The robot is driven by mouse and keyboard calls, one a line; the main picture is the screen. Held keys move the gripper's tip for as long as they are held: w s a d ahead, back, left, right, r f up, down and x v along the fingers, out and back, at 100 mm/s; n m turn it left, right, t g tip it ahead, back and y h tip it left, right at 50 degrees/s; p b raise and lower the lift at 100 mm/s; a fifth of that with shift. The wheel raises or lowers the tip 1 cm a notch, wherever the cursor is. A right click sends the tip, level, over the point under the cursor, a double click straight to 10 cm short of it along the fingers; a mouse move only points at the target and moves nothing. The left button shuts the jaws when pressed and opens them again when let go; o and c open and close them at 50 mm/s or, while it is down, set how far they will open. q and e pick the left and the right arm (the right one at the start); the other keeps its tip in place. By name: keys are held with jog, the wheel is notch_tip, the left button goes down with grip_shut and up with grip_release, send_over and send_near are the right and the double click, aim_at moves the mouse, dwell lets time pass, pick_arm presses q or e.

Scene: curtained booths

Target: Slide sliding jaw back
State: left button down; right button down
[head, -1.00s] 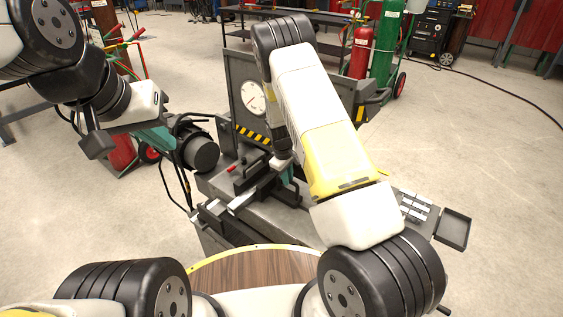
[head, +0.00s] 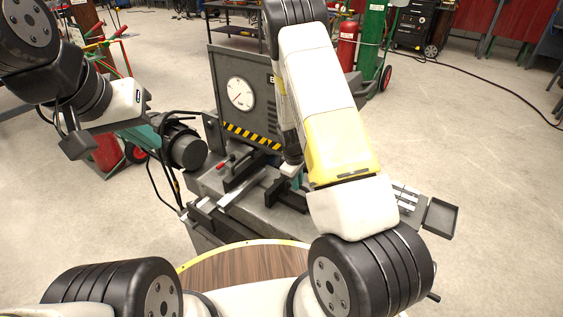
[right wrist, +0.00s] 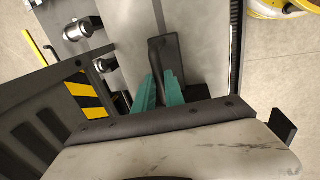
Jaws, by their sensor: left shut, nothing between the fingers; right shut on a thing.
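A grey machine with a vise bed (head: 262,217) stands in the middle of the head view. A dark angled jaw (head: 243,172) and a flat light bar (head: 238,192) sit on the bed. My right gripper (head: 291,178) reaches down onto the bed right of them, largely hidden by its own arm. In the right wrist view its teal fingers (right wrist: 159,90) are shut on a dark upright piece (right wrist: 163,58), apparently the sliding jaw's. My left gripper (head: 76,146) is shut and empty, raised at the far left.
A gauge panel (head: 239,94) with a yellow-black hazard strip (head: 252,136) rises behind the bed. A dark motor (head: 186,150) is at its left. A small tray (head: 440,217) sticks out at the right. Gas cylinders (head: 375,65) stand behind. A round wooden top (head: 240,268) is in front.

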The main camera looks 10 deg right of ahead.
jog(key=c, duration=1.4)
grip_release()
jog(key=shift+r, duration=0.15)
notch_tip(320, 180, up, 7)
jog(key=s+a, duration=0.1)
jog(key=shift+r, duration=0.2)
